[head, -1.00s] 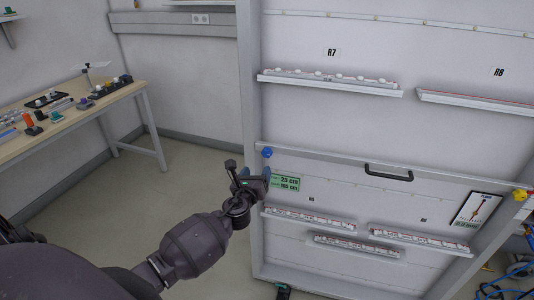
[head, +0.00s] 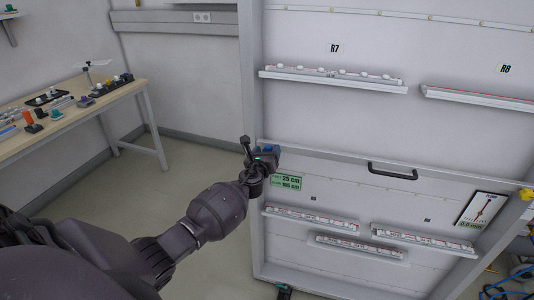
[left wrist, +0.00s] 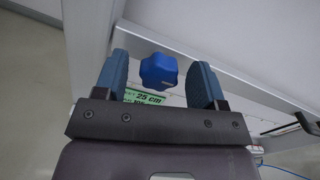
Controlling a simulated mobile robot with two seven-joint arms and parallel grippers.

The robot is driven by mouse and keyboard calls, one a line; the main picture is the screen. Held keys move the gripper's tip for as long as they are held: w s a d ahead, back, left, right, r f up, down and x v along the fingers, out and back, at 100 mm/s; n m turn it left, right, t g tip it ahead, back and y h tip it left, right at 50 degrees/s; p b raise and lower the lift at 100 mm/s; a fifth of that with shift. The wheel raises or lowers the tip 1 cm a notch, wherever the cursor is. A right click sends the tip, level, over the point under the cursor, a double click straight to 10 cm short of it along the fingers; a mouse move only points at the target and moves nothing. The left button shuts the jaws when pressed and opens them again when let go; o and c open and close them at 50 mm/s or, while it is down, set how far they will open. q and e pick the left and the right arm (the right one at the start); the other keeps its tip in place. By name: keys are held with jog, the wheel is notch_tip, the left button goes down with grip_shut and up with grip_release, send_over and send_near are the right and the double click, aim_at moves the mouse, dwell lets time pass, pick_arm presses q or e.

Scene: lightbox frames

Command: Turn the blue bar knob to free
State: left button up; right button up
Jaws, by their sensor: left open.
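The blue knob (left wrist: 158,70) has a rounded, lobed outline in the left wrist view. It sits at the left end of the panel's frame rail; in the head view only a bit of blue (head: 271,148) shows past my gripper. My left gripper (head: 266,156) is at the knob. In the left wrist view its two blue-padded fingers (left wrist: 160,63) are open, one on each side of the knob, with visible gaps. Whether the knob lies fully between the pads in depth is unclear. My right gripper is not in view.
A green label (head: 287,182) is just below the knob. A black handle (head: 392,171), a yellow part (head: 526,194) and a gauge card (head: 484,210) are farther right on the panel. Ledges (head: 312,219) hold small parts below. A workbench (head: 120,100) stands left; the floor between is clear.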

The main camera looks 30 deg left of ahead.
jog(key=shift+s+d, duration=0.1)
pick_arm(q)
jog(key=c, duration=0.7)
jog(key=shift+c, duration=1.1)
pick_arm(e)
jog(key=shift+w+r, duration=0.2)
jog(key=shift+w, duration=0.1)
